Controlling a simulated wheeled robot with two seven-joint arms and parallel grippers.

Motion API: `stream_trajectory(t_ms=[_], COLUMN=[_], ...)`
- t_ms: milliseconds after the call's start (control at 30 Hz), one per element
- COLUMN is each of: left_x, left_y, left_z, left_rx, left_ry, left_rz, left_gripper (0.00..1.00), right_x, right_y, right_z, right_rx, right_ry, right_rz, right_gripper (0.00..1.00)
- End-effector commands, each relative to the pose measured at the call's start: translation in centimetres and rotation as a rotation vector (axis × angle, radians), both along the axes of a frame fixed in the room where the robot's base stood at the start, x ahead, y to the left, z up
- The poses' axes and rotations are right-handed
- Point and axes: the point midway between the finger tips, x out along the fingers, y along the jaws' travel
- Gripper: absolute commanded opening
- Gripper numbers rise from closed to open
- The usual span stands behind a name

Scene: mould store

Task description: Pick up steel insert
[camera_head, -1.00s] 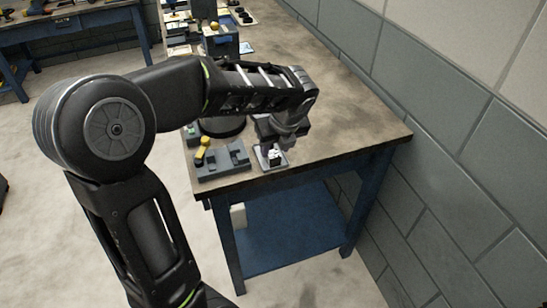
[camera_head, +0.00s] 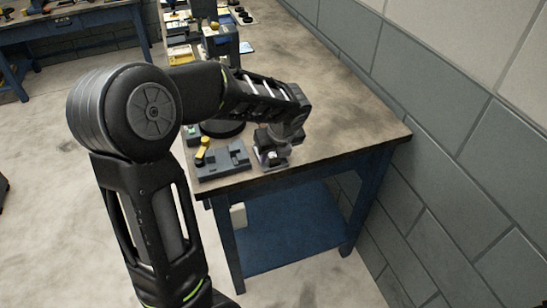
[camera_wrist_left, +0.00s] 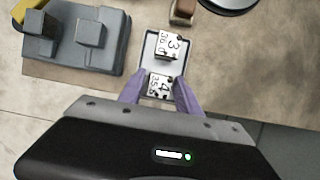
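In the left wrist view, a small steel insert (camera_wrist_left: 158,86) with a white numbered face lies on a pale, dark-rimmed tray (camera_wrist_left: 147,52). A second numbered block (camera_wrist_left: 168,46) sits just beyond it on the same tray. My left gripper (camera_wrist_left: 159,80) is open. Its purple fingers stand on either side of the nearer insert, with narrow gaps showing; contact cannot be made out. In the head view my left gripper (camera_head: 270,157) is low over the tray near the bench's front edge and mostly hides the inserts. My right gripper is not in view.
A grey fixture block (camera_head: 222,160) with a yellow handle (camera_head: 203,150) stands left of the tray on the workbench (camera_head: 340,120). A dark round disc (camera_head: 222,128) lies behind. A brown block (camera_wrist_left: 183,12) is beyond the tray. The bench's right side is clear, up to the wall.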

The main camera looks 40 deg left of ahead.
Motion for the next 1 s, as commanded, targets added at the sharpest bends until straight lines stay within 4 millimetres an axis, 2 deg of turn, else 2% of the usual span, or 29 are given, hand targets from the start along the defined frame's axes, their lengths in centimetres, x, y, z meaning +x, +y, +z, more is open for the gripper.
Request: stream_trajectory(t_ms=[67, 567, 1000], left_x=[0.0, 0.01, 0.05], left_y=[0.0, 0.0, 0.0], left_z=[0.01, 0.02, 0.07], left_rx=[0.0, 0.0, 0.0], left_ry=[0.0, 0.0, -0.001], left_rz=[0.0, 0.0, 0.0], left_gripper=[0.4, 0.0, 0.0], right_x=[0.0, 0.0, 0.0], right_y=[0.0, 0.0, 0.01], right_z=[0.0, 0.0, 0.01], right_rx=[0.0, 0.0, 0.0], right_ry=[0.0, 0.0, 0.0], right_rz=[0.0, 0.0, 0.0], right_gripper=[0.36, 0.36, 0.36])
